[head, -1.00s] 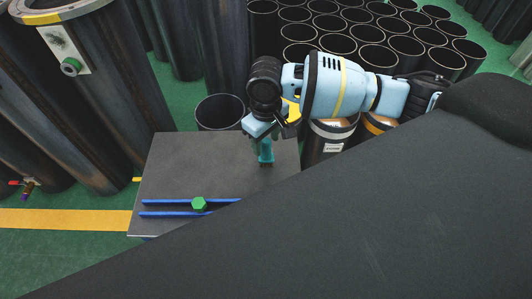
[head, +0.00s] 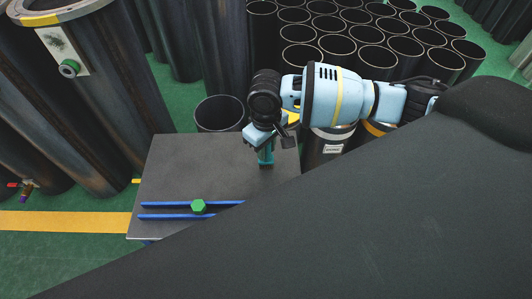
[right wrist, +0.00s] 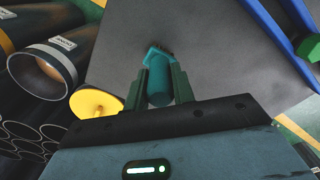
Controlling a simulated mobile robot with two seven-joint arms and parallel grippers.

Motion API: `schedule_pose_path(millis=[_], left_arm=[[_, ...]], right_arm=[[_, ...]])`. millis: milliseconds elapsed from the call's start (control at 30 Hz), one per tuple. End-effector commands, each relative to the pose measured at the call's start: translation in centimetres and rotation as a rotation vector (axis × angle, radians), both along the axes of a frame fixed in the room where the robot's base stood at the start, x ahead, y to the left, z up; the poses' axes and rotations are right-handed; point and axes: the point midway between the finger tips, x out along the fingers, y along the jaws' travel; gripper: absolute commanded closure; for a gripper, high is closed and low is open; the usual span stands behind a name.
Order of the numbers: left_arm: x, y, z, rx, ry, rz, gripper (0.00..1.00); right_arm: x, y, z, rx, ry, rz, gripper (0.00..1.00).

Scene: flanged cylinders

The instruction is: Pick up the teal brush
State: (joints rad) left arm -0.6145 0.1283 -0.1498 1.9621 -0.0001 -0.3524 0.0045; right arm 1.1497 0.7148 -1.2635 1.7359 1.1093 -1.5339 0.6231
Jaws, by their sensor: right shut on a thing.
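The teal brush (head: 265,158) stands near the right back part of the grey table in the head view, below my right gripper (head: 264,147). In the right wrist view the brush (right wrist: 159,78) sits between the two dark green fingers of my right gripper (right wrist: 160,90), which are shut on its handle. Its wider head points away from the gripper, toward the table top. I cannot tell whether the brush touches the table. My left gripper is not in view.
The grey table (head: 200,175) has two blue rails (head: 165,205) with a green hexagonal piece (head: 198,207) between them. Black cylinders stand close behind and left of the table. A yellow disc (right wrist: 95,101) lies beyond the table edge. A large dark shape covers the lower right of the head view.

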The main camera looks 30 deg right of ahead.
Motion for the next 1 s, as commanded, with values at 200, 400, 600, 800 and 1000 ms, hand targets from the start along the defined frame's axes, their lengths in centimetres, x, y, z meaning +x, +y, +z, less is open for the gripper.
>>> schedule_pose_path(millis=[200, 400, 600, 800, 1000], left_arm=[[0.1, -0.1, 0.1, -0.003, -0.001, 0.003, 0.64], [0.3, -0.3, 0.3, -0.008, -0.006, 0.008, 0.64], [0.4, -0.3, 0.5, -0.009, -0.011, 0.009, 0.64], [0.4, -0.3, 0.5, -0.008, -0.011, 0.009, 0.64], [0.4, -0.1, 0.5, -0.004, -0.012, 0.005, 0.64]], right_arm=[[0.0, 0.0, 0.4, 0.0, -0.001, 0.0, 0.98], [0.1, 0.0, 2.3, 0.001, -0.004, 0.0, 0.98], [-0.7, 2.2, 3.8, 0.004, 0.001, 0.006, 0.98], [-2.5, 7.0, 4.2, 0.005, 0.002, 0.008, 0.98], [-4.1, 11.3, 4.6, 0.003, 0.002, 0.006, 0.98]])
